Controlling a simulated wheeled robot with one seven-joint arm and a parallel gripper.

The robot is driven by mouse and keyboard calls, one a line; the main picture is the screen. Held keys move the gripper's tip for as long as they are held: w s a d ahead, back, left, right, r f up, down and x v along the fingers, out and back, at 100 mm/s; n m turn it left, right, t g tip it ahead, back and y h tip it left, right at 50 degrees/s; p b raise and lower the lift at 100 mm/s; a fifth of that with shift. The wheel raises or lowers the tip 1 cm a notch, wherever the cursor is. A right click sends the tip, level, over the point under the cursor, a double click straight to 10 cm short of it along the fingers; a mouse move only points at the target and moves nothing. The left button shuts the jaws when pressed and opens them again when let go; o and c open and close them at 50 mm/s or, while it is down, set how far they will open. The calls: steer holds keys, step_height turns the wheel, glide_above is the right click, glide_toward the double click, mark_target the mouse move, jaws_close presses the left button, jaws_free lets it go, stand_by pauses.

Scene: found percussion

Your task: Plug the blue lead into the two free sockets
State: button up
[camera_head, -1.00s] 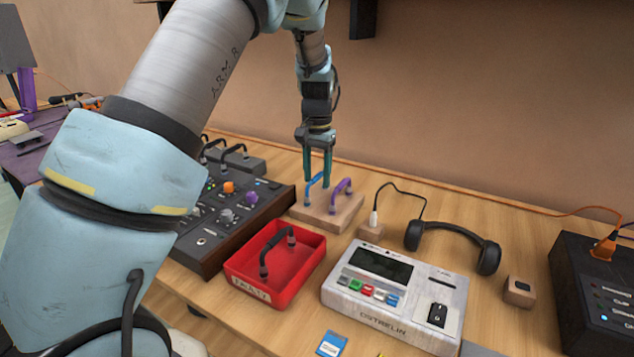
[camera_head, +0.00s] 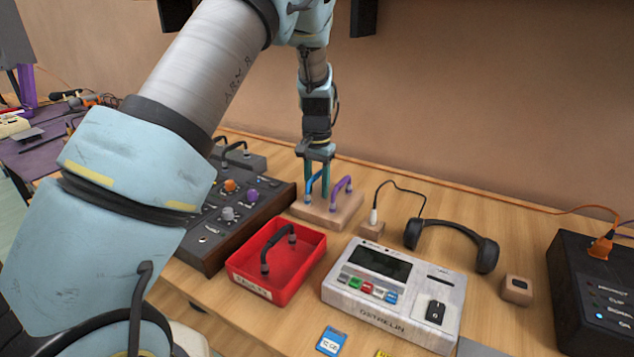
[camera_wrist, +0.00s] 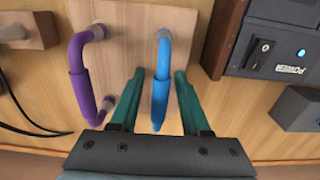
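The blue lead (camera_head: 311,184) is a short bent piece standing on a wooden block (camera_head: 325,213) at the back of the table. My gripper (camera_head: 316,192) points down over it. In the wrist view, the blue lead (camera_wrist: 161,82) lies between the two green fingers of my gripper (camera_wrist: 160,74), with a visible gap on both sides. The fingers are open. A purple lead (camera_head: 341,190) stands on the same block to the right; it also shows in the wrist view (camera_wrist: 82,75). The mixer (camera_head: 250,218) is left of the block. I cannot make out which sockets are free.
A red tray (camera_head: 302,277) holding a black lead (camera_head: 266,250) is in front of the block. A grey device (camera_head: 400,308), headphones (camera_head: 455,230) and a small wooden block (camera_head: 371,230) with a plugged-in cable are to the right. A black box (camera_head: 590,300) stands far right.

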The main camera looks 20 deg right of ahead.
jaws_close()
stand_by(0.5)
